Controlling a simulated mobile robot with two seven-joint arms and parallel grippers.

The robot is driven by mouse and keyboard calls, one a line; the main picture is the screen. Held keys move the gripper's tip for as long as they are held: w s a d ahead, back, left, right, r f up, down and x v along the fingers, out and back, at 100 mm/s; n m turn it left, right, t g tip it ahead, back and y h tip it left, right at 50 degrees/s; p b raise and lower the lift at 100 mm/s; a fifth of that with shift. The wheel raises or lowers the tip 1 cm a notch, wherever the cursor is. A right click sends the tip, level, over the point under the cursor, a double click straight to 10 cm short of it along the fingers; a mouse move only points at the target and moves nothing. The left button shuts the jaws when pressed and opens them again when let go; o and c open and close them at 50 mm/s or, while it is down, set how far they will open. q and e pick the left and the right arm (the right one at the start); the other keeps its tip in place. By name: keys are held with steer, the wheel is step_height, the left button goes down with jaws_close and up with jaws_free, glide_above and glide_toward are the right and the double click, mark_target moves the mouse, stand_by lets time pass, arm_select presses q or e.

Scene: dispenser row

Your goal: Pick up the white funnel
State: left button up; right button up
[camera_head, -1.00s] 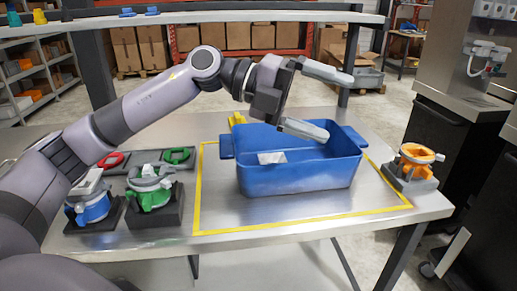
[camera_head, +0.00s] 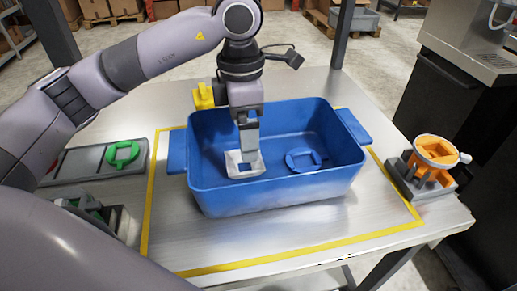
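The white funnel (camera_head: 232,168), with a square opening, is inside the blue bin (camera_head: 270,196), toward its left. My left gripper (camera_head: 248,146) points down into the bin, with its visible finger reaching to the funnel's far side. The fingers line up in this view, so I cannot tell whether they are apart or closed on the funnel. My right gripper is not in view.
A blue ring-shaped part (camera_head: 303,160) lies in the bin on the right. A yellow part (camera_head: 204,95) stands behind the bin. An orange funnel in a grey holder (camera_head: 437,150) is on the right. A green ring (camera_head: 122,155) lies left. Yellow tape surrounds the bin.

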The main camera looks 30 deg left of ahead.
arm_select(q)
steer(key=f, duration=0.3)
steer(key=f+p, duration=0.1)
steer(key=f, duration=0.2)
steer(key=shift+s+a+f, duration=0.15)
steer(key=shift+a+f, duration=0.05)
steer(key=shift+f, duration=0.5)
steer(key=c, duration=1)
